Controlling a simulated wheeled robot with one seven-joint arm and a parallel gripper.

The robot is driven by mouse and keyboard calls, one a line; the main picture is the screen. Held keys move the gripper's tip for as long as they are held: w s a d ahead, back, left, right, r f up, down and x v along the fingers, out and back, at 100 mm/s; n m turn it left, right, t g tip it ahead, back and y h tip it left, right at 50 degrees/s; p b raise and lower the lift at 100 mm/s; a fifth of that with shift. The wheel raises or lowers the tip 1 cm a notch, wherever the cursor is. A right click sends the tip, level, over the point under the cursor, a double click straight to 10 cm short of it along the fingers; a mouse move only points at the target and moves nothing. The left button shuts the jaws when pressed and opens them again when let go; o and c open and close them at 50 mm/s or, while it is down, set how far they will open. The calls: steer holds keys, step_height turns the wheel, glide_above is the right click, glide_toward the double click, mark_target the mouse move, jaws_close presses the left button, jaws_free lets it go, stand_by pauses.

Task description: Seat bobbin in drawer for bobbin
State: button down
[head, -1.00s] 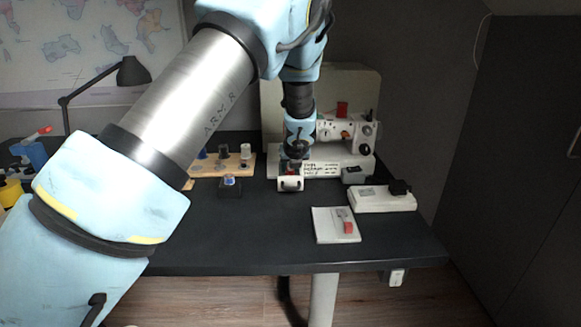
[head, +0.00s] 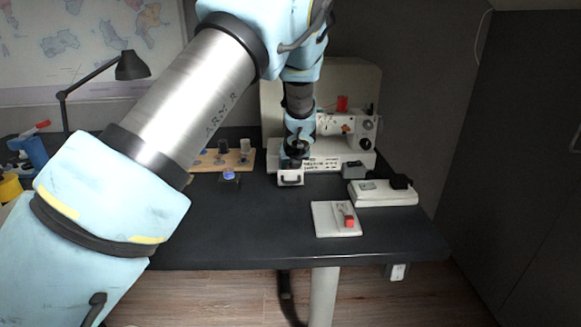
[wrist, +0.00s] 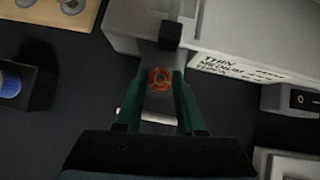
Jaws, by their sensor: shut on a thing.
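My gripper (wrist: 158,95) points down at the front of the white sewing machine, its green fingers shut on a small reddish-orange bobbin (wrist: 159,78). The bobbin is over or in the open white drawer (head: 290,180), which sticks out of the machine base. The drawer's pale front also shows in the wrist view (wrist: 159,117). I cannot tell whether the bobbin touches the drawer floor. In the head view the arm's end hides the bobbin.
The sewing machine (head: 335,163) stands behind the drawer. A black holder with a blue spool (head: 229,175) and a wooden spool rack (head: 213,161) are to the left. A white pedal-like block (head: 382,196) and a white pad (head: 323,222) lie right. The front middle of the dark desk is clear.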

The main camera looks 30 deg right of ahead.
steer(key=c, duration=0.5)
jaws_free()
steer(key=shift+s+f, duration=0.1)
steer(key=shift+c, duration=0.2)
steer(key=shift+o, duration=0.5)
steer(key=shift+s, duration=0.1)
steer(key=v, duration=1)
steer(key=shift+a+r, duration=0.15)
steer(key=shift+r, duration=0.25)
steer(key=w+a+r+n+g+y+p, duration=0.1)
steer(key=a+r+n+g+y+p, duration=0.2)
steer(key=a+n, duration=1.75)
steer(key=s+a+r+n+g+p, duration=0.1)
steer(key=s+a+n, duration=0.5)
steer(key=a+n, duration=0.3)
steer(key=s+a+r+n+g+p, duration=0.1)
steer(key=s+a+n+g+p, duration=0.1)
steer(key=s+a+n, duration=0.5)
steer(key=a+n, duration=0.2)
steer(key=a, duration=0.4)
steer(key=shift+s+r+h, duration=0.2)
steer(key=shift+r+h, duration=0.2)
